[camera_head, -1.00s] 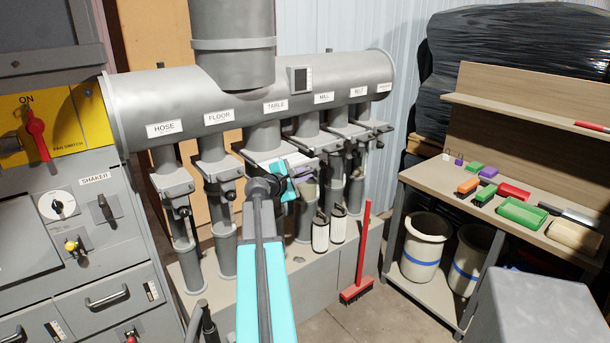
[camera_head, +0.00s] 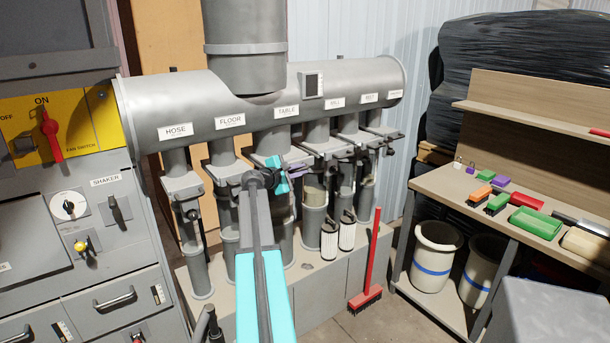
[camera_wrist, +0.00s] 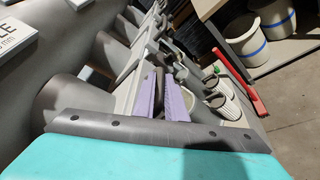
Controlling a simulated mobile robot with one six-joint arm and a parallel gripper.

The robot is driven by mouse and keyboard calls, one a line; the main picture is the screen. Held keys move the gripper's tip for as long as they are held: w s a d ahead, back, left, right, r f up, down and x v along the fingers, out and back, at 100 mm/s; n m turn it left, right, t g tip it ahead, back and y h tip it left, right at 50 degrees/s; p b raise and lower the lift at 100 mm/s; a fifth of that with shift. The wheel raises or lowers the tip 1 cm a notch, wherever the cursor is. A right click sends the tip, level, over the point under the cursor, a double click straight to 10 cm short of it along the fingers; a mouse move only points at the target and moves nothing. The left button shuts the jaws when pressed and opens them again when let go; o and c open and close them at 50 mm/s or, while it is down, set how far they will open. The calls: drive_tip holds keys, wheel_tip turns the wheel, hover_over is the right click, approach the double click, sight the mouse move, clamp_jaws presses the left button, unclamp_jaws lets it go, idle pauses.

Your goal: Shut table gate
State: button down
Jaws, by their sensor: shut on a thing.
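The table gate (camera_head: 268,159) is on the pipe below the TABLE label (camera_head: 286,111), on the grey manifold. My gripper (camera_head: 299,168), with purple fingers, is at the front right of this gate. The fingers also show in the wrist view (camera_wrist: 163,98), close together around a dark, narrow part that looks like the gate's handle. The handle is mostly hidden by the fingers and my wrist. My arm covers part of the pipe below, and I cannot tell how far the gate plate is in.
The floor gate (camera_head: 228,168) and hose gate (camera_head: 183,187) are close on the left; more gates stand close on the right. A red broom (camera_head: 374,250) leans at the cabinet's right end. A workbench (camera_head: 440,186) with brushes and bins stands at right.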

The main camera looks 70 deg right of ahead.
drive_tip(key=w, duration=0.1)
drive_tip(key=w+d, duration=0.1)
drive_tip(key=shift+w+d, duration=0.3)
drive_tip(key=shift+w, duration=0.05)
drive_tip(key=c, duration=1.8)
unclamp_jaws()
drive_tip(key=shift+w+d, duration=0.1)
drive_tip(key=b+v, duration=0.2)
drive_tip(key=v, duration=1.1)
drive_tip(key=shift+a, duration=0.4)
drive_tip(key=shift+r, duration=0.1)
